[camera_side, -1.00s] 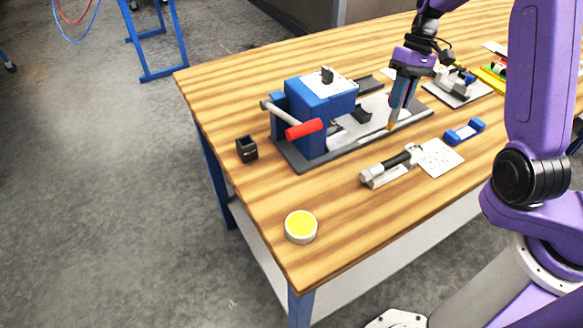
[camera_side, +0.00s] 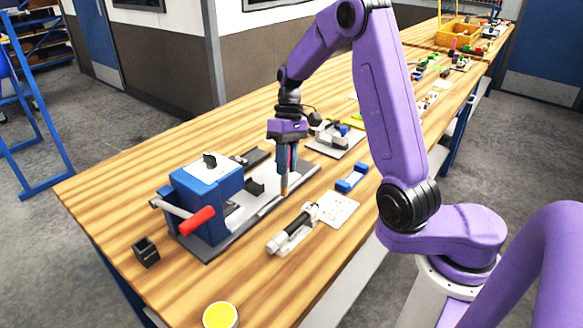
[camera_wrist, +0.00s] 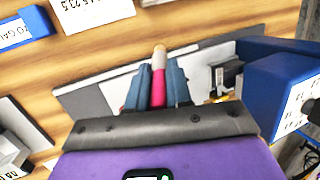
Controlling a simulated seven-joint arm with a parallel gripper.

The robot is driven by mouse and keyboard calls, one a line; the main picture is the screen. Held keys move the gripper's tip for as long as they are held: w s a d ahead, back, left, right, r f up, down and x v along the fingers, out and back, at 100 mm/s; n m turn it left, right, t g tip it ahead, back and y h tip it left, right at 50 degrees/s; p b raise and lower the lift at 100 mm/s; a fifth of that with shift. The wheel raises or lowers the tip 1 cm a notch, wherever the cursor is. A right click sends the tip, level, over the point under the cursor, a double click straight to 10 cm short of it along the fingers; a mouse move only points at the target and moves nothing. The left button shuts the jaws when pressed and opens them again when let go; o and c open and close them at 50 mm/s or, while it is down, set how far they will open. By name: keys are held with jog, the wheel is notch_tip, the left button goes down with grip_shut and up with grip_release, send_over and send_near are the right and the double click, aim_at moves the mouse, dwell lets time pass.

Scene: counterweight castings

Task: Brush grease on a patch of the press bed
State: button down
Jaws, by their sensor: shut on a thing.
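My gripper (camera_side: 287,170) is shut on a brush (camera_wrist: 158,88) with a pink handle and a pale tan tip, pointing down. In the side view the brush tip (camera_side: 284,191) is at the front part of the press bed (camera_side: 244,213), a long grey plate. I cannot tell whether the tip touches it. The bed also shows in the wrist view (camera_wrist: 88,101), beneath the brush. The blue press (camera_side: 208,200) with a red-gripped lever (camera_side: 197,220) stands on the bed's left part. A round white tin with yellow contents (camera_side: 220,316) sits at the table's front edge, cut by the frame.
A black open box (camera_side: 146,251) stands left of the press. A black-and-silver tool on a holder (camera_side: 291,231), a white card (camera_side: 337,208) and a blue block (camera_side: 352,178) lie in front of the bed. A fixture on a grey plate (camera_side: 334,136) stands behind right.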

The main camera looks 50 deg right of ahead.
jog(key=w+d+r+t+h, duration=0.2)
jog(key=w+d+r+h, duration=0.25)
jog(key=d+r, duration=0.6)
jog(key=shift+y, duration=0.45)
jog(key=shift+w+f, duration=0.15)
jog(key=shift+f, duration=0.8)
jog(key=shift+w+f, duration=0.2)
jog(key=shift+f, duration=0.75)
jog(key=shift+w+f, duration=0.15)
jog(key=shift+f, duration=0.8)
jog(key=shift+r, duration=0.45)
